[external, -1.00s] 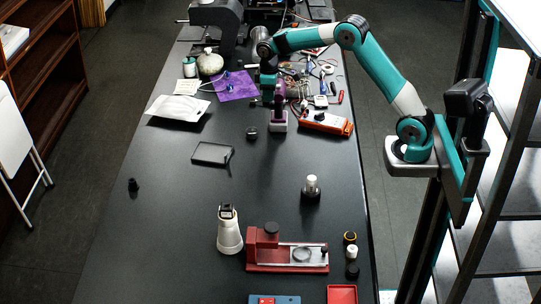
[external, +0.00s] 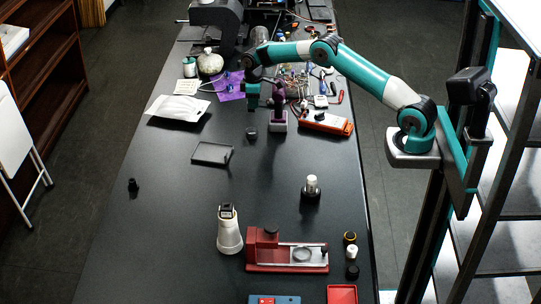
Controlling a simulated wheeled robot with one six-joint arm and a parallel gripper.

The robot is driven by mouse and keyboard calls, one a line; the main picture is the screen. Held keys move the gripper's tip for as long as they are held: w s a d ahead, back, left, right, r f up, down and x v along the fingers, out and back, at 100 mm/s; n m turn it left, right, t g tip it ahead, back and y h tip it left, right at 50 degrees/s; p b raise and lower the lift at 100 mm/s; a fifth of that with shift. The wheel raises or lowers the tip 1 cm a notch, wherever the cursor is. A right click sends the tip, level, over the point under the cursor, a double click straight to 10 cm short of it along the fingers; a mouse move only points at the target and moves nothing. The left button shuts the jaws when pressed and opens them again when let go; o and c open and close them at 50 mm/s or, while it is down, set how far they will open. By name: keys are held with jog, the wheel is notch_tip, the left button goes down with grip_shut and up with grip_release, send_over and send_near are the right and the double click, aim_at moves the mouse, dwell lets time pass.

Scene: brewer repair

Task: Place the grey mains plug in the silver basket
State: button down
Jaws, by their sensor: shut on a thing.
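An orange meter (external: 327,124) and several tools clutter the right. A white packet (external: 178,107) lies left.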

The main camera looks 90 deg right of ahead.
jog(key=shift+f+b, duration=2.75)
jog(key=shift+f, duration=2.1)
jog(key=c, duration=1)
grip_release()
jog(key=shift+o, duration=0.2)
notch_tip(320, 180, up, 7)
jog(key=p, duration=0.4)
jog(key=shift+r, duration=0.1)
